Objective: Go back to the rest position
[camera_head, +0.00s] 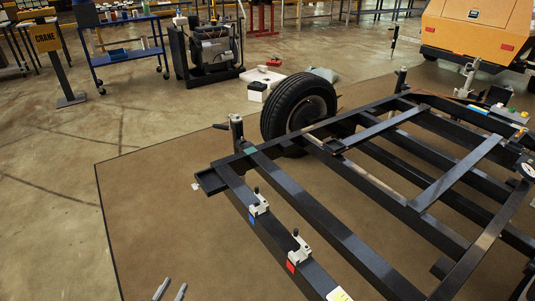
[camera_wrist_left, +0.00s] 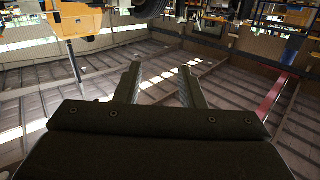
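My left gripper (camera_head: 173,286) shows only as two grey fingertips at the bottom edge of the head view, left of the black frame. In the left wrist view my left gripper (camera_wrist_left: 160,76) has its two fingers apart with nothing between them. My right gripper is not seen in either view.
A black trailer frame (camera_head: 345,242) with a wheel (camera_head: 298,106) fills the right. Clamps with blue (camera_head: 258,202) and red (camera_head: 299,250) marks sit on its near beam. Brown mat left of the frame is clear.

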